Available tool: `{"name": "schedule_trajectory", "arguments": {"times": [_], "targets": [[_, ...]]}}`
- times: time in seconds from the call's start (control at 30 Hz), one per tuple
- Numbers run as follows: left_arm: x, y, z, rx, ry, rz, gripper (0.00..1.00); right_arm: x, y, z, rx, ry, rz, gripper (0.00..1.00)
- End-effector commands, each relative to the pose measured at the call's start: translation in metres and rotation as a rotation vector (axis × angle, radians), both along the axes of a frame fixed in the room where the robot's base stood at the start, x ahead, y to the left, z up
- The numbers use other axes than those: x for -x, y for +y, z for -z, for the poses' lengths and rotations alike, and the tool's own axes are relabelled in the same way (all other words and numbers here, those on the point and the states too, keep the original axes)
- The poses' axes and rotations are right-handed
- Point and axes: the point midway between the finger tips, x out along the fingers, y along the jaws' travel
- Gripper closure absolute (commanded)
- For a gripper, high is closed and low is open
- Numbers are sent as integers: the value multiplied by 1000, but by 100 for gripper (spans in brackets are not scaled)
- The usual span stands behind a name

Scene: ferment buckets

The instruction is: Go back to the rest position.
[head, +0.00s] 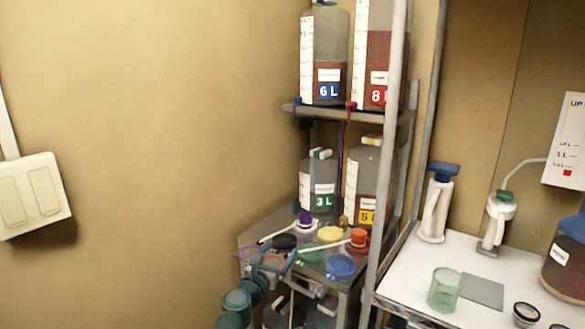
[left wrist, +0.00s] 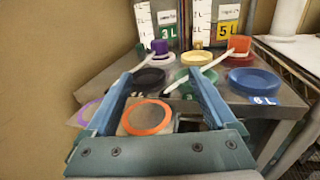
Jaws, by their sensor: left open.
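My left gripper (head: 284,258) is at the front left of the metal shelf (left wrist: 285,92). Its blue fingers (left wrist: 160,82) are spread apart in the left wrist view, with nothing clamped between them. An orange ring (left wrist: 147,117) shows between the fingers, and a purple ring (left wrist: 86,113) lies to the left of them. Whether the fingers touch anything is hard to tell. My right gripper is in neither view.
The shelf holds a black lid (head: 284,242), a blue lid (head: 340,266), a yellow lid (head: 329,234) and labelled bottles, including 3L (head: 320,180). A white counter (head: 410,285) at right carries a green cup (head: 445,290). The left wall side looks clear.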

Motion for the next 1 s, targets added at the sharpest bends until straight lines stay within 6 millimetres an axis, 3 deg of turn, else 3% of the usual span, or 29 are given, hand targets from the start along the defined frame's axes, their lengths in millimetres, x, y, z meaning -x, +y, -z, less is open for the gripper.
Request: {"name": "schedule_trajectory", "arguments": {"times": [0.37,0.57,0.77,0.9,1.0], "targets": [[18,-18,17,-354,-82,141,10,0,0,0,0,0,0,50],[37,-29,43,-685,-154,289,10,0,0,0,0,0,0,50],[73,-28,94,-1166,-247,560,10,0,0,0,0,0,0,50],[115,-1,150,-1592,-320,899,10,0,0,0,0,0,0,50],[143,27,179,-1802,-350,1143,10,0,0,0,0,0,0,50]]}}
